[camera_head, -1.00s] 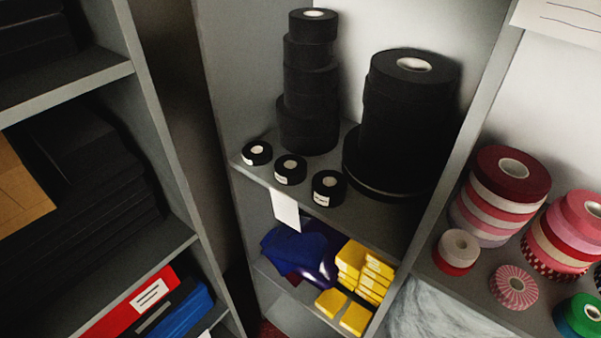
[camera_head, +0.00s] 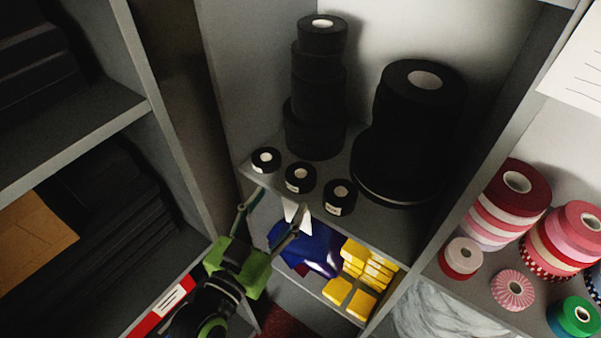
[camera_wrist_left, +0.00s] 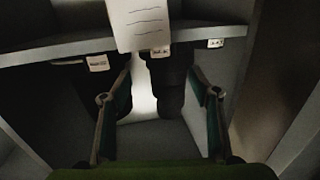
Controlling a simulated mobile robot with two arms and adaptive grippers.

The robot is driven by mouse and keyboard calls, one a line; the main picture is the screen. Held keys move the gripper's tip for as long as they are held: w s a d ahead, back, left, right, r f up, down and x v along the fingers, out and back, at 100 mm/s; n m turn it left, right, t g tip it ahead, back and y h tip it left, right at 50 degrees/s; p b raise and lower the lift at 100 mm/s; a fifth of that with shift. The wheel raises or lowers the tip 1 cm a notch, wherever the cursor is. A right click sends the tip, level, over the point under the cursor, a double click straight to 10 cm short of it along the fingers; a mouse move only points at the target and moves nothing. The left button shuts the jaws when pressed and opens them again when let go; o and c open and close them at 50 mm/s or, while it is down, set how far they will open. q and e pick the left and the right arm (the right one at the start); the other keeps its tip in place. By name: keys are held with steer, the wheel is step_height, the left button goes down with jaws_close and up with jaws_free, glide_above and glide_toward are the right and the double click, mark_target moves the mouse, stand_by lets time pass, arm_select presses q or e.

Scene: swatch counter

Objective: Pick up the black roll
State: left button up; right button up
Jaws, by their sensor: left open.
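Several black rolls are on the grey shelf (camera_head: 385,220). Three small ones lie along its front edge: left (camera_head: 265,160), middle (camera_head: 300,178) and right (camera_head: 340,197). Behind them stand a narrow stack of black rolls (camera_head: 318,90) and a wide stack (camera_head: 415,120). My left gripper (camera_head: 283,199) is open and empty in front of the shelf edge, below the left and middle small rolls. In the left wrist view, which looks upside down, its spread fingers (camera_wrist_left: 160,78) flank the label of the middle roll (camera_wrist_left: 159,52). My right gripper is not in view.
A white paper tag (camera_head: 297,214) hangs from the shelf edge, by my left fingers. Yellow boxes (camera_head: 368,265) and a blue item (camera_head: 310,250) sit on the shelf below. Red and pink rolls (camera_head: 510,205) stand right, beyond a divider. A cabinet wall (camera_head: 180,130) is at left.

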mark_target(301, 173)
arm_select(q)
steer(key=x, duration=0.4)
steer(key=shift+w+d+p, duration=0.2)
steer(key=shift+w+p, duration=0.1)
steer(key=shift+p, duration=0.1)
steer(key=shift+w+d, duration=0.15)
steer(key=shift+w, duration=0.25)
steer(key=p+x, duration=0.2)
steer(key=x, duration=0.2)
steer(key=shift+w+d+f, duration=0.1)
steer(key=shift+w+d, duration=0.1)
steer(key=shift+d, duration=0.05)
steer(key=shift+w+d+f, duration=0.1)
steer(key=shift+w, duration=0.1)
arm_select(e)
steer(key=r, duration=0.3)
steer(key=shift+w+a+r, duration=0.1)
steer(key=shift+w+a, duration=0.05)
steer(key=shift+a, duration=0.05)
arm_select(q)
steer(key=c, duration=0.9)
